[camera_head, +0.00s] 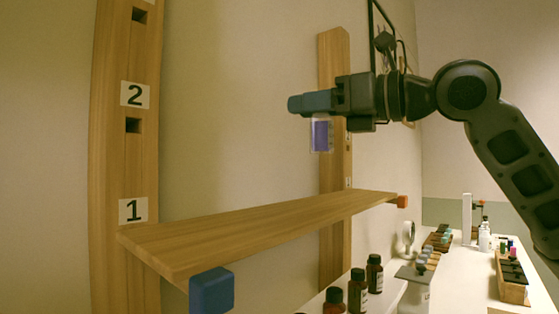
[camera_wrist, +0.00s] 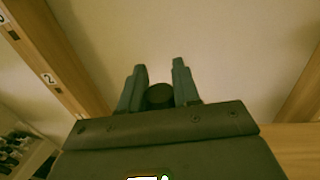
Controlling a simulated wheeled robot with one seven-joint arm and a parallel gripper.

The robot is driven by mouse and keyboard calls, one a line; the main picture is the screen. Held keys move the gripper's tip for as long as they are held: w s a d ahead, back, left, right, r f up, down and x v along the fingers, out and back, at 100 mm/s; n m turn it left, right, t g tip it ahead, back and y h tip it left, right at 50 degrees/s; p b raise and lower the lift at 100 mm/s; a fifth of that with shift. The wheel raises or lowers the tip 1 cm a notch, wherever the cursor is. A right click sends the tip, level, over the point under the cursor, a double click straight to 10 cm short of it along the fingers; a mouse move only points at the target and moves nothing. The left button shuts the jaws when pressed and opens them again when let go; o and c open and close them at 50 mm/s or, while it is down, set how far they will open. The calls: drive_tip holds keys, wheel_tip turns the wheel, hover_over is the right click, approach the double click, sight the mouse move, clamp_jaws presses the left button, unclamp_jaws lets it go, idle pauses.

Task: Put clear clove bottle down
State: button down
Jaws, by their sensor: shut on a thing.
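My gripper (camera_head: 293,104) reaches in from the right, level, above the wooden shelf (camera_head: 255,226). It is shut on a clear bottle with a purple label (camera_head: 321,135), which hangs upright below the fingers. The bottle appears well above the shelf board, with a gap under it. In the wrist view, the two fingers of my gripper (camera_wrist: 159,66) stand either side of the bottle's dark round cap (camera_wrist: 159,95). The fingers hide the bottle's top in the head view, and its label text is too small to read.
Wooden posts flank the shelf; the near post (camera_head: 127,170) bears numbers 1 and 2. The board's top is bare. Brown bottles (camera_head: 358,290) and a wooden rack (camera_head: 512,275) stand below right.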

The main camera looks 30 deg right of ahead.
drive_tip(key=shift+s+a+f+p, duration=0.1)
drive_tip(key=shift+a+f+p, duration=0.25)
drive_tip(key=shift+a+f, duration=0.85)
drive_tip(key=shift+s+a+f+p, duration=0.1)
drive_tip(key=shift+a+f+p, duration=0.25)
drive_tip(key=shift+a+f, duration=0.85)
drive_tip(key=shift+s+a+f+p, duration=0.1)
drive_tip(key=shift+a+f+p, duration=0.25)
drive_tip(key=shift+a+f, duration=0.85)
drive_tip(key=shift+d+f, duration=0.35)
drive_tip(key=shift+f, duration=0.15)
drive_tip(key=c, duration=0.8)
unclamp_jaws()
drive_tip(key=shift+w, duration=0.1)
drive_tip(key=shift+r, duration=0.1)
drive_tip(key=shift+r, duration=0.15)
drive_tip(key=b+v, duration=0.3)
drive_tip(key=v, duration=0.9)
drive_tip(key=shift+b, duration=0.3)
